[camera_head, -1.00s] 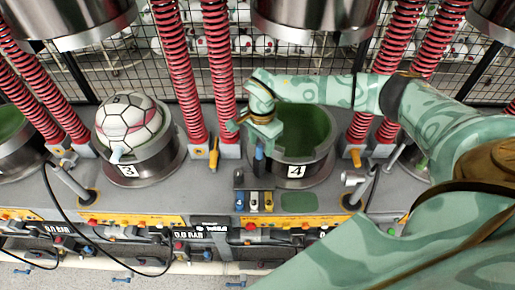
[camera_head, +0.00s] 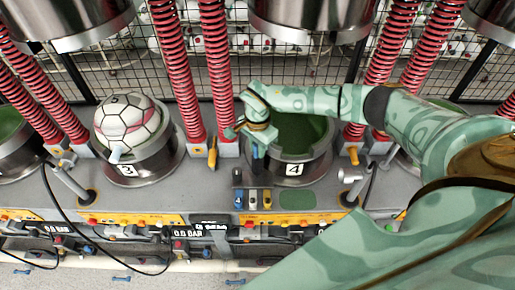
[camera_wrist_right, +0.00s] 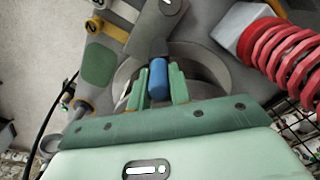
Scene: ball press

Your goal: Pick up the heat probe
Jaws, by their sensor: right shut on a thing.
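A blue cylindrical handle (camera_wrist_right: 158,78), which looks like the heat probe, sits between the two green fingers of my right gripper (camera_wrist_right: 160,88) in the right wrist view. The fingers are shut on it. In the head view my right gripper (camera_head: 254,142) is over the front left rim of press 4, with a bit of the blue handle (camera_head: 255,154) showing below it. The handle's lower end meets a dark grey piece (camera_wrist_right: 155,25) in the wrist view; I cannot tell whether they are joined. My left gripper is not in view.
Press bowl 4 (camera_head: 294,170) is green inside and has no ball in view. Bowl 3 (camera_head: 148,168) holds a white and pink ball (camera_head: 126,125). Red springs (camera_head: 172,70) stand between the presses. Small blue, white and yellow pieces (camera_head: 253,199) sit in front.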

